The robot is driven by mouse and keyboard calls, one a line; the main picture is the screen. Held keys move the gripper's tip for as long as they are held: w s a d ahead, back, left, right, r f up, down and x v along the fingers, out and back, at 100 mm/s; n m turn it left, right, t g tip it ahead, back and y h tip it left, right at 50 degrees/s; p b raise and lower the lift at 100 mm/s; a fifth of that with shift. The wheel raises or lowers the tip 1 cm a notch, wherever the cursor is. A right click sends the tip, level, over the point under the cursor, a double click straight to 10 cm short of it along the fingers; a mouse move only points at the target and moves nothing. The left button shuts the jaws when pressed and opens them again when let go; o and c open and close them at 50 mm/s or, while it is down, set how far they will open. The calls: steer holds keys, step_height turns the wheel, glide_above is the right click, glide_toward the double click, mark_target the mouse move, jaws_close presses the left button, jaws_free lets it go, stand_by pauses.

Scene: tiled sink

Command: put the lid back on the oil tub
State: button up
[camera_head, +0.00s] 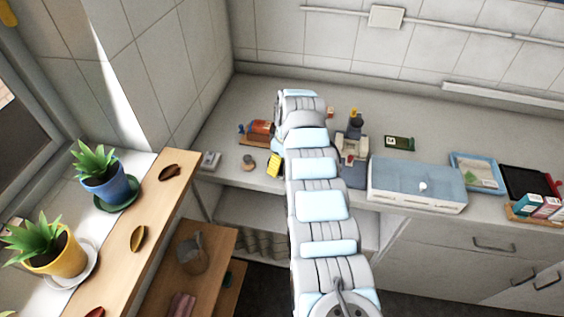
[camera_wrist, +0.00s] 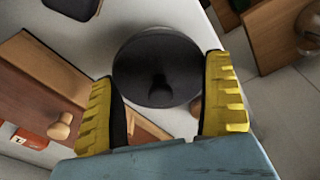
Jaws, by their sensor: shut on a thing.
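My gripper (camera_wrist: 160,75) has its two yellow fingers on either side of a dark round lid (camera_wrist: 135,58) in the wrist view, shut on its rim. A darker knob-like shape shows on its face. In the head view, one yellow part of my gripper (camera_head: 274,165) shows at the left of my arm, low over the counter. A small brownish round thing (camera_head: 248,161) lies left of it; I cannot tell if it is the lid or another item. I cannot make out the oil tub for certain in either view; my arm and the lid hide part of the counter.
A blue-lidded box (camera_head: 417,183) stands to the right. The counter's front edge is close.

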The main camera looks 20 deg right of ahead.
stand_by(0.4)
steer(key=o, duration=0.8)
steer(key=shift+r, duration=0.1)
steer(key=shift+r, duration=3.45)
jaws_close()
steer(key=shift+f+b, duration=0.75)
steer(key=shift+f, duration=1.7)
